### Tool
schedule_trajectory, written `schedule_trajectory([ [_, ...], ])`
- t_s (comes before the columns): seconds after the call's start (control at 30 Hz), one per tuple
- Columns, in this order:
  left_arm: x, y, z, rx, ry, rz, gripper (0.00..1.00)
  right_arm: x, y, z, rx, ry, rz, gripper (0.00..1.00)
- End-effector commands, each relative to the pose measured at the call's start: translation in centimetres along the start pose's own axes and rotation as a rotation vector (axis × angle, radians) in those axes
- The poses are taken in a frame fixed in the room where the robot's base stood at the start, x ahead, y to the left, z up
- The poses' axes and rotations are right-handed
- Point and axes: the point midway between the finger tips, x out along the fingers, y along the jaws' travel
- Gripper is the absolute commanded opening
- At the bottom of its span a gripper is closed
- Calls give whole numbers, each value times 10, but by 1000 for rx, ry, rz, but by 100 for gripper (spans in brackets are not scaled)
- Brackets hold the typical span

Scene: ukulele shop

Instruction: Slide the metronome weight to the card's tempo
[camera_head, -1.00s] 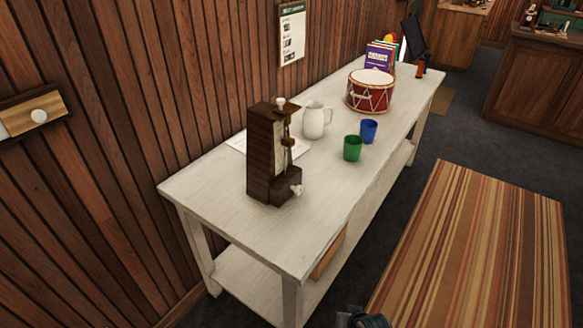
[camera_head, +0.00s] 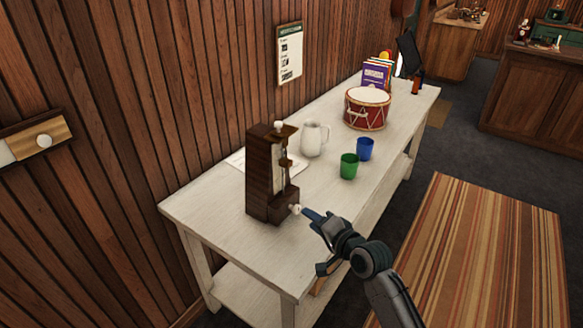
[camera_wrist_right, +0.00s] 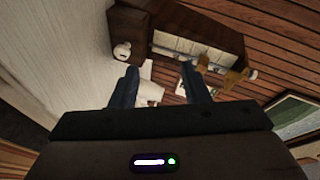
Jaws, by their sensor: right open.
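The dark wooden metronome (camera_head: 262,185) stands upright on the white table, with a white knob low on its side and another on top. My right gripper (camera_head: 313,240) is open and empty, to the right of the metronome's base near the low knob, below the weight. In the right wrist view, the metronome (camera_wrist_right: 130,28) shows beyond the two spread fingers (camera_wrist_right: 160,78). My left gripper is not in view.
On the table (camera_head: 220,215), a white jug (camera_head: 312,140), a green cup (camera_head: 349,166), a blue cup (camera_head: 365,149) and a red drum (camera_head: 368,110) stand behind the metronome. The wood-plank wall runs along the table's left side. The front left tabletop is clear.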

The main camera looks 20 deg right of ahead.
Motion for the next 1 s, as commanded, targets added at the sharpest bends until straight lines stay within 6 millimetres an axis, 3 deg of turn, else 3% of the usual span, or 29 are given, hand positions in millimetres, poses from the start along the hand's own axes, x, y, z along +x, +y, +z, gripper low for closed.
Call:
schedule_trajectory([
  [0.2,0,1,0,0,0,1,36,31,-45,-45,246,67,-185,42],
  [0.3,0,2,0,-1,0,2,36,38,-54,-55,306,78,-227,42],
  [0.47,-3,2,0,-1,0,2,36,53,-61,-60,326,82,-240,42],
  [0.8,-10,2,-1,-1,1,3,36,115,-75,-66,323,80,-238,42],
  [1.0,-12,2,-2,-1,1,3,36,136,-78,-69,321,80,-237,42],
])
